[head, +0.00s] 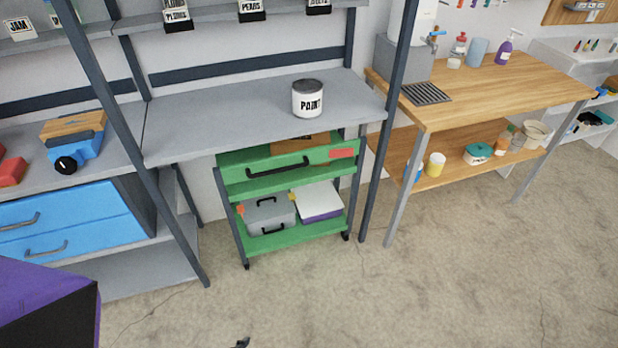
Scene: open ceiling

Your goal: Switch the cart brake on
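The green cart (292,232) stands on the floor under a grey shelf, upright on small dark casters (346,237). Its top part has a green drawer front with a black handle (278,171) and an orange-red patch (341,153) at the right. A brake lever or pedal cannot be made out at this size. A small dark tip (240,343) at the bottom edge seems to be part of my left gripper, well in front of the cart; its fingers are cut off, so open or shut does not show. My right gripper is not in view.
A grey case (268,214) and a white and purple box (319,201) sit on the cart's lower shelf. Dark shelf posts (388,125) flank the cart. A paint can (307,99) stands above it. A wooden table (490,88) is at right. The floor in front is clear.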

